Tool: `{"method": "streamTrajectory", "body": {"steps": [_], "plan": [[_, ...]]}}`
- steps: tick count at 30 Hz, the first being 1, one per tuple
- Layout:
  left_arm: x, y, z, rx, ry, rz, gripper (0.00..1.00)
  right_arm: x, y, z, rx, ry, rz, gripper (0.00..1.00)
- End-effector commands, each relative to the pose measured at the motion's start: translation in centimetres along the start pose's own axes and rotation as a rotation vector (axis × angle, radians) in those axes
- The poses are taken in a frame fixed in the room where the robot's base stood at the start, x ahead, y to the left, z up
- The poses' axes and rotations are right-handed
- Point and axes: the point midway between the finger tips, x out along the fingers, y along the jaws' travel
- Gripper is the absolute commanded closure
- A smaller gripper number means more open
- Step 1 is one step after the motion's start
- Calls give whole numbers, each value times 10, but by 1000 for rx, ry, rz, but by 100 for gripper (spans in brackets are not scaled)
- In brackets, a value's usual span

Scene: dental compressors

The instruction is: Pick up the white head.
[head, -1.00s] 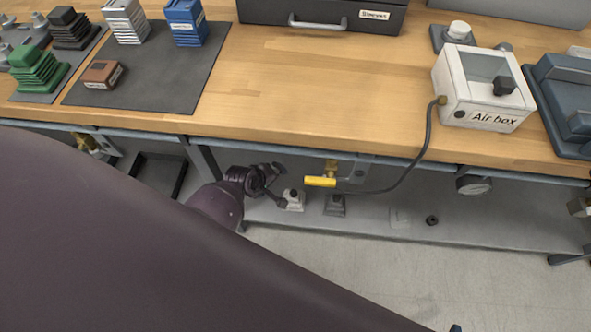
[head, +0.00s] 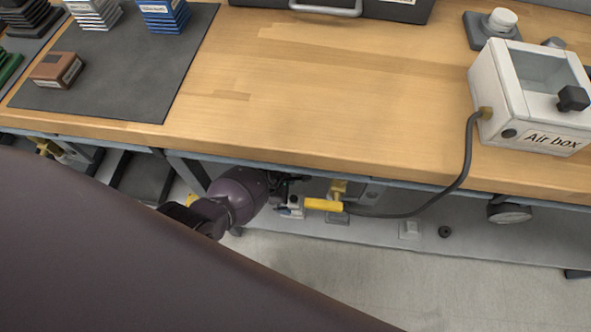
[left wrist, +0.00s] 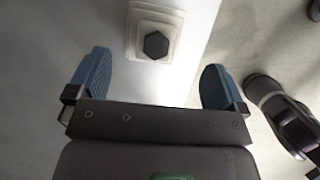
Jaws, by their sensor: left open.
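The white head is a stepped white square block with a dark hexagonal knob; in the left wrist view the white head (left wrist: 138,33) stands on a pale shelf surface at top centre. My left gripper (left wrist: 156,62) is open, with its two blue fingers spread on either side below the block and nothing between them. The block lies just beyond the fingertips, left of the middle of the gap's right finger. In the head view my left gripper (head: 287,194) reaches under the bench's front edge and partly hides the white head (head: 296,203). My right gripper is in neither view.
A yellow valve handle (head: 323,204) is close right of my left gripper under the bench edge (head: 370,172). A dark hose (head: 462,160) runs to the air box (head: 545,139). A gauge (head: 510,213) hangs at right. The bench top's middle is clear.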

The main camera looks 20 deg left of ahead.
Motion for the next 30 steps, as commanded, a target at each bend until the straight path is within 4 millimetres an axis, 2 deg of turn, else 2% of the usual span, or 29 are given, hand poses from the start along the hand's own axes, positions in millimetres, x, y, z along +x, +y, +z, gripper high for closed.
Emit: {"method": "streamTrajectory", "body": {"steps": [1, 5, 8, 14, 18, 30], "plan": [[13, -5, -5, -3, 4, -10, 2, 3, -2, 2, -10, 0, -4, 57], [18, -2, -2, -1, 2, -4, 2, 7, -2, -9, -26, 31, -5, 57], [24, -1, -1, 0, 2, -3, 2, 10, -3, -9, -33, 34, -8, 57], [51, -2, -2, -3, 4, -10, 2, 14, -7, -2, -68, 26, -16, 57], [64, 0, -1, -1, 4, -8, 2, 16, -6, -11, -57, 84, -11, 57], [66, 6, 4, 2, 0, 3, 2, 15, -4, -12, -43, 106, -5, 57]]}}
